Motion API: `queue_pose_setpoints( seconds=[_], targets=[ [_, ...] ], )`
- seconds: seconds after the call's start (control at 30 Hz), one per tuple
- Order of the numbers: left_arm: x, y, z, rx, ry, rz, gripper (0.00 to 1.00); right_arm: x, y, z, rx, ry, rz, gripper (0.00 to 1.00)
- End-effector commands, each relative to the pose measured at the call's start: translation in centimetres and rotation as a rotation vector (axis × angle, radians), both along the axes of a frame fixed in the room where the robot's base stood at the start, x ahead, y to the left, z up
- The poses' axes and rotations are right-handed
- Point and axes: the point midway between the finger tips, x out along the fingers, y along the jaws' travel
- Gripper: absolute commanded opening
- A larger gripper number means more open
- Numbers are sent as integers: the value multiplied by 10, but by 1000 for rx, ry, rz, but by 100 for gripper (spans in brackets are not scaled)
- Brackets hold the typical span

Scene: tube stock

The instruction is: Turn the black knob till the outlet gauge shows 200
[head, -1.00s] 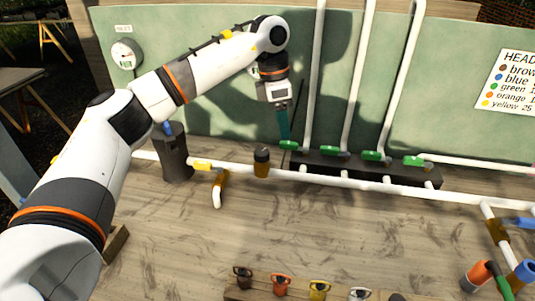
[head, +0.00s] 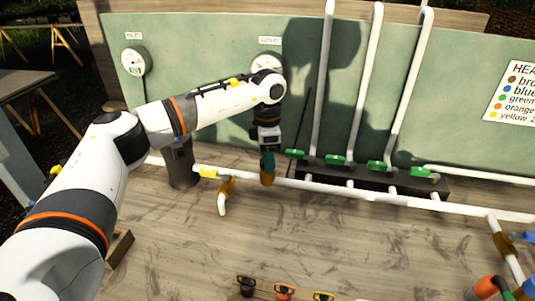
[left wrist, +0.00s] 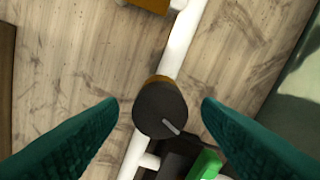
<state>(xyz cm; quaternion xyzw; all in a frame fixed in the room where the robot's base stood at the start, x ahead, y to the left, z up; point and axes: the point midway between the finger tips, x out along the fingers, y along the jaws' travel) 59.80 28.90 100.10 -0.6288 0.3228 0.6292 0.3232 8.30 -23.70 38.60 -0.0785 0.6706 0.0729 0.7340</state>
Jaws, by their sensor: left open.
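The black knob (left wrist: 160,110) sits on a brass body on the white pipe. In the left wrist view its light pointer mark points to the lower right. My left gripper (left wrist: 160,102) is open, with one teal finger on each side of the knob and visible gaps between. In the head view my left gripper (head: 267,162) points down over the brass body (head: 268,181) and hides the knob. The outlet gauge (head: 266,62) is on the green panel behind, partly covered by my left arm; its reading is too small to tell. My right gripper is not in view.
A second gauge (head: 135,62) hangs at the panel's left. A yellow-handled valve (head: 208,173) is on the pipe left of the knob. Several green-handled valves (head: 336,160) stand at the right, one close to the knob. The wooden bench (head: 330,240) in front is mostly clear.

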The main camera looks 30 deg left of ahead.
Motion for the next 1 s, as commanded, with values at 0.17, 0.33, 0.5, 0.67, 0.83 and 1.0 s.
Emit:
queue_pose_setpoints(
  seconds=[0.17,0.33,0.5,0.67,0.83,1.0],
  targets=[
    [0,0,-3,0,0,0,59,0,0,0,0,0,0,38],
    [0,0,-3,0,0,0,54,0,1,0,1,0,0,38],
    [0,0,-3,-1,-1,0,26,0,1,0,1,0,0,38],
    [0,0,-3,-1,-1,-1,14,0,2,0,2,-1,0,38],
    [0,0,-2,-1,-1,-25,14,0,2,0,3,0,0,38],
    [0,-1,-2,-2,-1,-95,14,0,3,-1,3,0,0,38]
  ],
)
